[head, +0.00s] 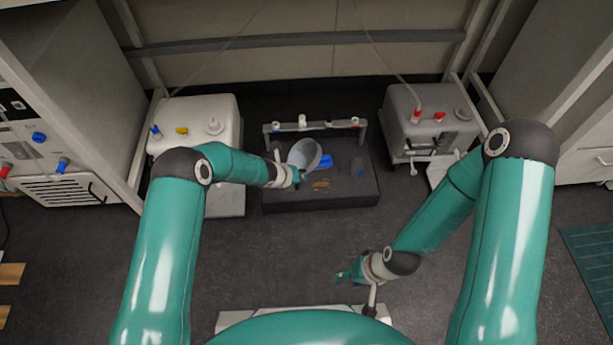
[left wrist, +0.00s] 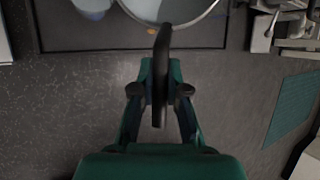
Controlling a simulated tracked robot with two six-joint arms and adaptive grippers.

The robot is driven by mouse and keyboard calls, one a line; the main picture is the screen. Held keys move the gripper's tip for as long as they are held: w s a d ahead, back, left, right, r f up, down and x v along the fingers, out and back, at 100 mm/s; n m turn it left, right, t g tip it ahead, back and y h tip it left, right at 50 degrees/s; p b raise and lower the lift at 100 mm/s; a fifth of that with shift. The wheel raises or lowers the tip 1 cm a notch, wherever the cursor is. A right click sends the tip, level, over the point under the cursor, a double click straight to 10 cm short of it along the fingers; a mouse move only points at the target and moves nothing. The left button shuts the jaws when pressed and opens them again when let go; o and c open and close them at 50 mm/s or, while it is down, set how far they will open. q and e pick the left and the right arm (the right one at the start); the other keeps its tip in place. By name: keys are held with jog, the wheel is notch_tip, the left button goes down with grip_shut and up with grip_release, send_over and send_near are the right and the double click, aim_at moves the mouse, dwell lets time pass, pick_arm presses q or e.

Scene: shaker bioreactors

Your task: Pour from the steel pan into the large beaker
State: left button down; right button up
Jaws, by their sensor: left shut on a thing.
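The steel pan (head: 304,153) is a round grey bowl raised over the dark platform, its opening tilted toward the head camera. My left gripper (head: 294,177) is shut on its dark handle, which shows upright between the fingers (left wrist: 160,90) in the left wrist view. The pan's rim (left wrist: 170,12) is cut off at that view's top edge.
The dark platform (head: 330,198) carries a grey rack bar (head: 312,125), a blue item (head: 325,161) and small orange-brown pieces (head: 321,184). The floor in front is clear. A pale blue-white thing (left wrist: 92,6) is partly cut off.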

pick_arm(q)
jog(key=p, duration=0.2)
jog(key=shift+s+a+p, duration=0.1)
jog(key=shift+s+p, duration=0.05)
jog(key=shift+p, duration=0.2)
dwell(0.4)
jog(key=shift+a+f+h, duration=0.1)
jog(key=shift+a+h, duration=0.2)
jog(key=shift+h, duration=0.3)
jog(key=shift+a+f, duration=0.15)
jog(key=shift+a+f+n+h+b, duration=0.1)
jog(key=shift+a+n+h+b, duration=0.3)
jog(key=shift+h+b, duration=0.7)
jog(key=shift+a+b, duration=0.25)
jog(key=shift+b, duration=0.5)
jog(key=shift+a+f+n+t+h+b, duration=0.2)
jog(key=shift+h+b, duration=0.25)
jog(key=shift+b, duration=0.3)
jog(key=shift+a+f+n+t+h+b, duration=0.1)
jog(key=shift+a+h+b, duration=0.3)
jog(key=shift+b, duration=0.35)
jog(key=shift+a+h+b, duration=0.1)
jog(key=shift+h+b, duration=0.25)
jog(key=shift+b, duration=0.25)
